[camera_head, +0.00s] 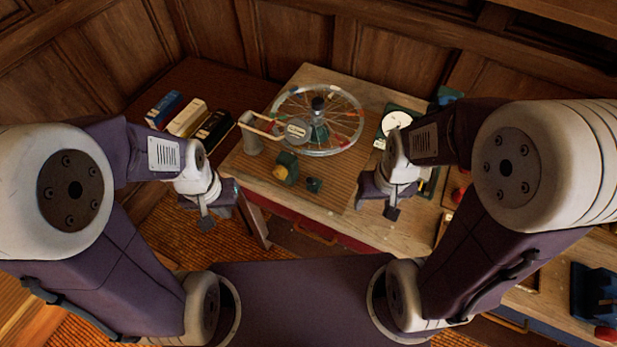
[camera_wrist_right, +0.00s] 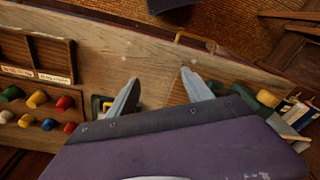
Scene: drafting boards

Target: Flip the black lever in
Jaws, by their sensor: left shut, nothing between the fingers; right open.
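A spoked wheel (camera_head: 341,141) lies flat on a ribbed board on the wooden table, with a dark knob (camera_head: 318,103) above its middle. A small dark block (camera_head: 314,185) and a green block with a yellow knob (camera_head: 279,173) stand in front of it. I cannot tell which dark part is the black lever. My left gripper (camera_head: 207,223) is shut and empty, in front of the table's left side. My right gripper (camera_head: 391,212) is near the table's front edge, right of the small dark block. In the right wrist view its fingers (camera_wrist_right: 161,92) are apart with nothing between them.
A grey cylinder with a wooden handle (camera_head: 251,137) stands left of the wheel. A white dial (camera_head: 396,123) is behind my right gripper. Several boxes (camera_head: 188,118) lie at the left. A rack of coloured knobs (camera_wrist_right: 40,100) shows in the right wrist view.

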